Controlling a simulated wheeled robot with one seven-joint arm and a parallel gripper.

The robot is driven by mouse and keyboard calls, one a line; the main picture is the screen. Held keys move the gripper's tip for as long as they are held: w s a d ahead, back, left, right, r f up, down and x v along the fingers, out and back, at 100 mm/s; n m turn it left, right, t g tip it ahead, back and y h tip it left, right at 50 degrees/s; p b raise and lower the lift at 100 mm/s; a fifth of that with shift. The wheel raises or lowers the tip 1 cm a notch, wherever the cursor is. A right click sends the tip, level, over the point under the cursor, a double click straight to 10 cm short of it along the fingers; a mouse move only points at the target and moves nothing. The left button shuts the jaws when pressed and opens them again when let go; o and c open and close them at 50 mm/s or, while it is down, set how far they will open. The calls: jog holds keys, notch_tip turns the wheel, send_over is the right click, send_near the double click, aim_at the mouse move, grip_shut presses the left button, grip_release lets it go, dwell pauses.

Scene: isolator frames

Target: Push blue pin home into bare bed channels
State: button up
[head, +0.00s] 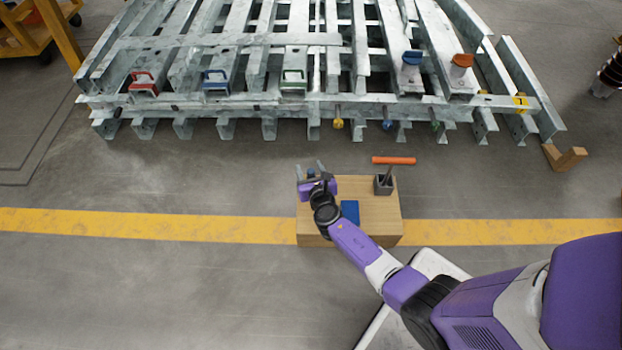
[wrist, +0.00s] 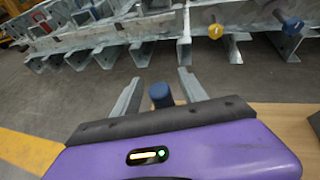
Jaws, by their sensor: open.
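A blue-headed pin (head: 387,125) sticks out of the front rail of the steel bed (head: 255,100); its blue head also shows in the wrist view (wrist: 292,24). I cannot tell how deep it sits. My gripper (head: 310,170) is above the left end of a wooden box, apart from the bed and short of that pin. Its two grey fingers (wrist: 161,76) are spread open. A dark blue cylinder (wrist: 161,95) shows between them in the wrist view, its lower part hidden by my gripper body. I cannot tell whether the fingers touch it.
The wooden box (head: 385,220) bears a blue pad (head: 350,211) and a grey cup (head: 383,186). An orange bar (head: 394,160) lies behind it. A yellow-headed pin (head: 338,124) and a green one (head: 434,125) flank the blue pin. Floor left of the box is clear.

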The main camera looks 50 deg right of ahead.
jog(key=shift+w+d+f, duration=0.2)
jog(key=shift+w+d, duration=0.1)
jog(key=shift+w, duration=0.05)
grip_shut()
jog(key=shift+r, duration=0.15)
